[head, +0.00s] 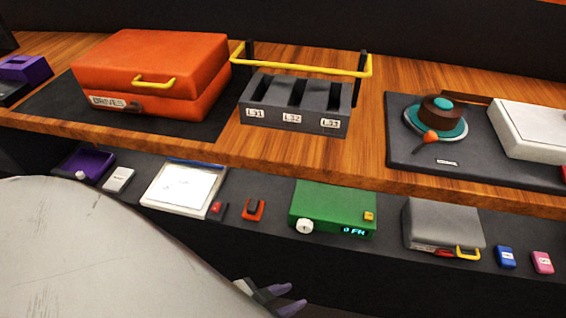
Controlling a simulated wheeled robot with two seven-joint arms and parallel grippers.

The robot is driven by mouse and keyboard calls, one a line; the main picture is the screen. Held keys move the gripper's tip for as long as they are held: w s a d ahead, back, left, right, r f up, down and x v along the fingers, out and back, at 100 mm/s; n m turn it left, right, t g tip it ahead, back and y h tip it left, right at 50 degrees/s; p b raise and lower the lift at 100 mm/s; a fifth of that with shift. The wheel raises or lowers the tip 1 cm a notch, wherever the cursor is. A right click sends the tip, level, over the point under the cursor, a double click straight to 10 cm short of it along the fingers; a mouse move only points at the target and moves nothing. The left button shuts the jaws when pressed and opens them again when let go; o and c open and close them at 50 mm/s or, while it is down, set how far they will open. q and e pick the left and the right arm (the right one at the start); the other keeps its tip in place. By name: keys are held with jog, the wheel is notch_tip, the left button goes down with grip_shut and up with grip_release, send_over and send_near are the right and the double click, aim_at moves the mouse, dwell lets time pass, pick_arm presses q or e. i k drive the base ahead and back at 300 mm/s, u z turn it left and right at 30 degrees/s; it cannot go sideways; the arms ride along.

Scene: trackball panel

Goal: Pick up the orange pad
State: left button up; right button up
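No thing here is plainly a pad, so I cannot tell which orange thing the name means. A large orange case (155,68) with a yellow handle and a "DRIVES" label sits on the wooden desk at the left. A small orange piece with a dark top (253,209) is on the dark lower ledge. A small orange knob (431,137) sits by the round teal-and-brown control at the right. My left gripper (294,296) is low in the middle, below the ledge, its fingertips apart and nothing seen between them. My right gripper is not in view.
A grey slotted rack (295,107) with a yellow bar stands beside the case. The ledge holds a white-topped tray (183,190), a green box (331,208), a grey box (441,225) and small blue and pink blocks. A white box (532,127) lies at the right.

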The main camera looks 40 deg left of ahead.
aim_at(254, 210)
jog(key=u, duration=0.8)
jog(key=k, duration=1.2)
jog(key=z, duration=1.35)
jog(key=i, duration=0.9)
jog(key=u, duration=0.85)
jog(key=i, duration=0.6)
jog(key=u, duration=0.65)
